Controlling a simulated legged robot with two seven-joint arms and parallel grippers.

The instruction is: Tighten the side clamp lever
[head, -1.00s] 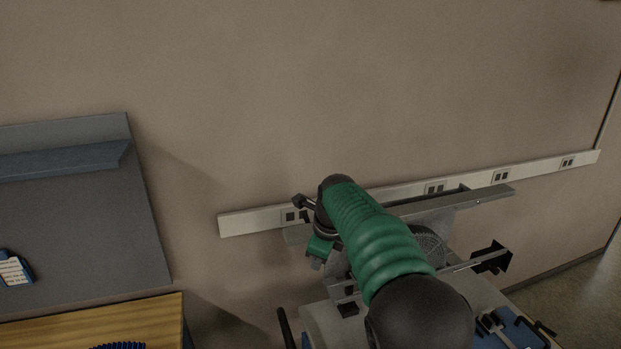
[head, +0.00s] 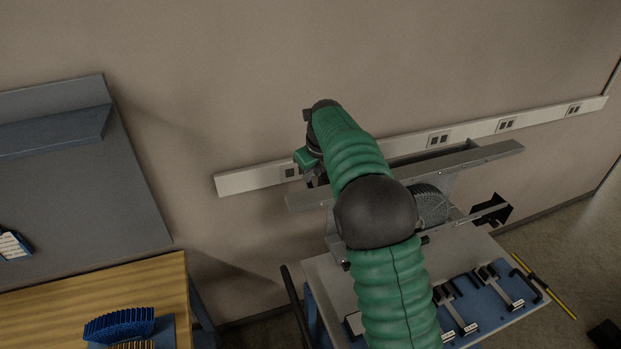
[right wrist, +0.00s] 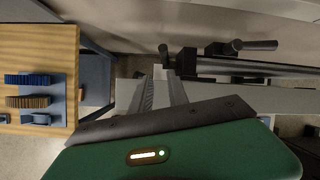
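The right gripper (right wrist: 161,80) shows in the right wrist view with its two grey fingers apart and a gap between them. A black clamp fitting (right wrist: 187,62) with a dark lever handle (right wrist: 255,45) stands just beyond and to the right of the fingertips. I cannot tell whether a finger touches it. In the head view, my green right arm reaches over the test frame (head: 470,160) to the left end of its grey rail. The gripper's wrist end (head: 308,160) shows there; the fingertips and clamp lever are hidden. My left gripper is not in view.
A blue bench panel (head: 490,300) with several small fittings lies at lower right. A black plate on a rod (head: 490,210) juts out right. A wooden table (head: 60,300) with a blue ribbed part (head: 118,322) is at lower left. A socket strip (head: 245,181) runs along the wall.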

